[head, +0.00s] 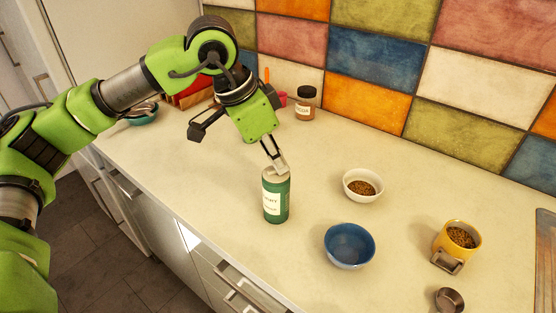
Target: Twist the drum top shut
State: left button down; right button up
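A green drum (276,200) with a white label stands upright on the pale counter (210,185), near its front edge. Its top (272,174) looks pale and is partly covered by my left gripper (281,168). My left gripper points down at the top from above, with its fingertips at or just over it. The fingers are seen from the side, so their gap and any grip on the top cannot be made out. My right gripper is not in view.
Right of the drum are a white bowl (350,193) with brown bits, an empty blue bowl (349,246), a yellow mug (448,240) with similar bits and a small metal cup (449,299). A brown-lidded jar (305,104) stands behind, near the tiled wall (375,60).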

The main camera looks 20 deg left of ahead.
pick_arm(q)
jog(key=shift+r, duration=0.1)
dwell(0.3)
jog(key=c, duration=2.2)
grip_release()
jog(key=shift+r, duration=0.15)
jog(key=shift+r+p, duration=1.6)
jog(key=shift+r, duration=1.25)
